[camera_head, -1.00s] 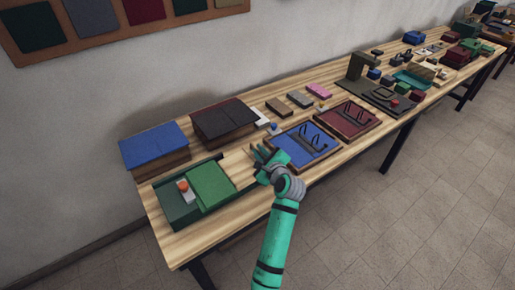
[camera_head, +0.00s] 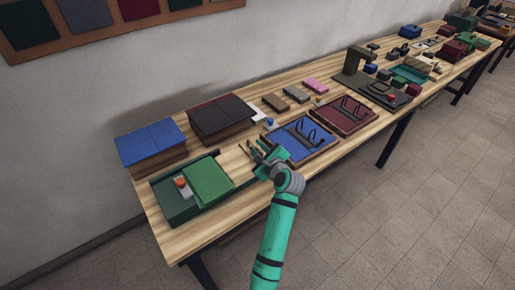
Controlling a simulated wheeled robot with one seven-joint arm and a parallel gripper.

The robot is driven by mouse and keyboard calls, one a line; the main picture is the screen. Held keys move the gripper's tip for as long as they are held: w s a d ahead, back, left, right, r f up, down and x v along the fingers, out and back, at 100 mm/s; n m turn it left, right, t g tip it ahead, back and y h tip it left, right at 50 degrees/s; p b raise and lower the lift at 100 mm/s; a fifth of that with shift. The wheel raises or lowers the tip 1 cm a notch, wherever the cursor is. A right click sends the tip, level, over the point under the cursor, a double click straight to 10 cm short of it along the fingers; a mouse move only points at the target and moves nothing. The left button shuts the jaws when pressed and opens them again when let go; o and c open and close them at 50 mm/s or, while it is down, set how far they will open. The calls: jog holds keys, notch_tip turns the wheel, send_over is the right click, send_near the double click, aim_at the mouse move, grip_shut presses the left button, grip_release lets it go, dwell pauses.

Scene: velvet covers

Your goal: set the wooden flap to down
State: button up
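I cannot single out a wooden flap with certainty. A green tray (camera_head: 172,205) lies at the near left end of the wooden table, with a brighter green panel (camera_head: 208,182) over its right part. The panel looks slightly tilted. An orange-topped grey piece (camera_head: 182,186) sits at its left. My gripper (camera_head: 252,152) is above the table, right of the green panel and apart from it. Its fingers look spread, with nothing seen between them. The gripper and wrist hide part of the table and the near-left corner of the blue board.
A blue-topped box (camera_head: 150,142) and a dark red-topped box (camera_head: 222,115) stand behind the tray. A blue board (camera_head: 297,145) and a red board (camera_head: 350,118), both with black wire loops, lie to the right. Bare wood (camera_head: 215,222) shows along the near edge.

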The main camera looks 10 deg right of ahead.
jog(key=shift+s, duration=0.1)
jog(key=v, duration=1)
jog(key=shift+s, duration=0.35)
jog(key=shift+w+r, duration=0.1)
jog(key=shift+w, duration=0.05)
